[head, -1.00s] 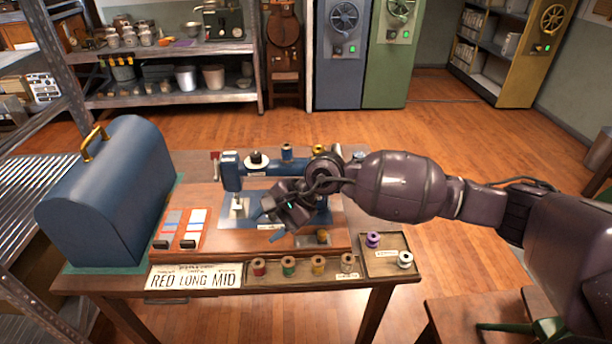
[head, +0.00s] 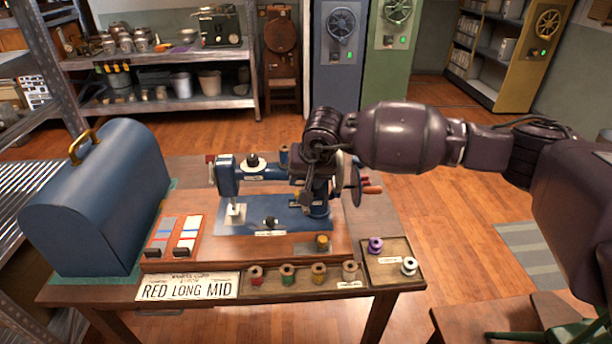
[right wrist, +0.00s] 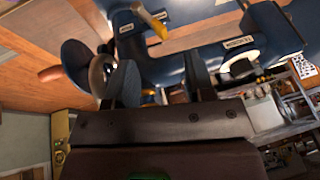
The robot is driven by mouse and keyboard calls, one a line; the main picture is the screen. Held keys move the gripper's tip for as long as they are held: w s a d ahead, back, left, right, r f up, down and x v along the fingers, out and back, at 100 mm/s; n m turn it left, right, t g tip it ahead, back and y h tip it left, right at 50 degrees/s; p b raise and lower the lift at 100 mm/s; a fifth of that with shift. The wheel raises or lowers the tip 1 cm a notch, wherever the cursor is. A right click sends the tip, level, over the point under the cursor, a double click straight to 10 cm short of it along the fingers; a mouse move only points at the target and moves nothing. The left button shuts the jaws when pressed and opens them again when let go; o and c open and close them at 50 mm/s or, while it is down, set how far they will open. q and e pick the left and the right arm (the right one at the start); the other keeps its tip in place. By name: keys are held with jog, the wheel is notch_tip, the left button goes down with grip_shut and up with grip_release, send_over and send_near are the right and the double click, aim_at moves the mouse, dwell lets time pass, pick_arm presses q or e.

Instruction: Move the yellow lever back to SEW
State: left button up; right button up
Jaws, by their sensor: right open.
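The blue sewing machine (head: 228,178) stands on a wooden base on the table. In the right wrist view a short yellow part that looks like the lever (right wrist: 153,16) sticks out from the machine's blue body (right wrist: 185,38), between two small labels I cannot read. My right gripper (head: 318,192) is at the right end of the machine, near the handwheel (head: 355,186). In the right wrist view its two fingers (right wrist: 160,82) are apart with nothing held between them, and the yellow part lies beyond them. My left gripper is out of view.
A blue domed case (head: 95,205) stands at the table's left. A card reading RED LONG MID (head: 187,288) and a tray of thread spools (head: 335,284) line the front edge. A smaller spool tray (head: 393,249) sits at the right corner.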

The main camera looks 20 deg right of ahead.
jog(key=b+x, duration=0.3)
jog(key=x, duration=0.3)
jog(key=shift+w+f, duration=0.2)
jog(key=shift+f, duration=0.2)
jog(key=shift+w+f, duration=0.1)
jog(key=shift+f, duration=0.1)
jog(key=shift+d+r, duration=0.1)
dwell(0.5)
